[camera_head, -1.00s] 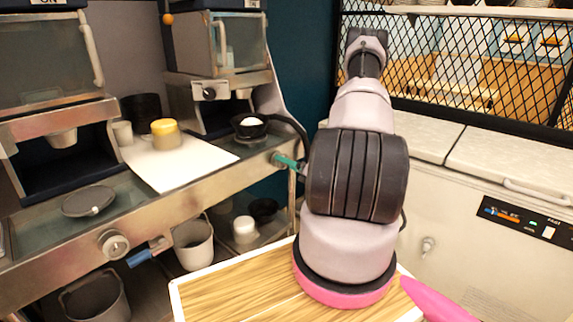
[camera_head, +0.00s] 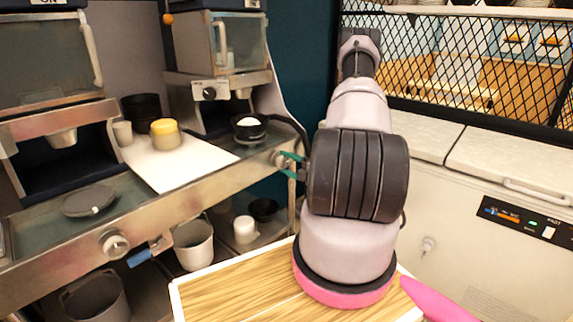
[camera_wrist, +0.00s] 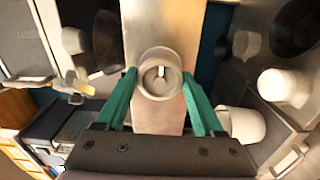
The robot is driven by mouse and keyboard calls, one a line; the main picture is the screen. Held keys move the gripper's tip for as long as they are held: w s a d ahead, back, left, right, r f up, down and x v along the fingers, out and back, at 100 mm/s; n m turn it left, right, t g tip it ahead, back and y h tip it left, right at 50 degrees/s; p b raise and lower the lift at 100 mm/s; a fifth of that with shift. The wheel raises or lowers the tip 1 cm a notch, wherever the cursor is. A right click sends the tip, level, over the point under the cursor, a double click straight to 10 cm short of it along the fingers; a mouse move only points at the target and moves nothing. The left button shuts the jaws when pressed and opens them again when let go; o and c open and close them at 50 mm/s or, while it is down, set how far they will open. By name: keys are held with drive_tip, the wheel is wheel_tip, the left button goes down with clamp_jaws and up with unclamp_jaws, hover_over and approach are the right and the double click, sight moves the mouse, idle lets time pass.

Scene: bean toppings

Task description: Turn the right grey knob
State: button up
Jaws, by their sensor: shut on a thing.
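The right grey knob (camera_head: 277,159) is on the metal front rail of the counter, below the right machine. In the wrist view the round knob (camera_wrist: 160,85) shows face-on, with a small pale raised grip at its middle. My gripper (camera_head: 285,161) has teal fingers at the knob. In the wrist view one finger of my gripper (camera_wrist: 160,74) lies on each side of the knob, and they are shut on it. The left grey knob (camera_head: 114,243) is on the same rail, further left, apart from my gripper.
A white board (camera_head: 180,168) on the counter holds a yellow-topped cup (camera_head: 165,134). A dark bowl with white contents (camera_head: 249,125) sits under the right machine (camera_head: 215,90). A white pail (camera_head: 193,245) is below the rail. A white chest (camera_head: 460,225) stands to the right.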

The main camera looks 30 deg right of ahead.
drive_tip(key=shift+f+m, duration=0.1)
drive_tip(key=shift+m, duration=0.5)
drive_tip(key=shift+s, duration=0.1)
drive_tip(key=o, duration=1.3)
drive_tip(key=shift+o, duration=0.2)
drive_tip(key=v, duration=1)
drive_tip(key=shift+s+d, duration=0.2)
drive_tip(key=shift+s, duration=0.15)
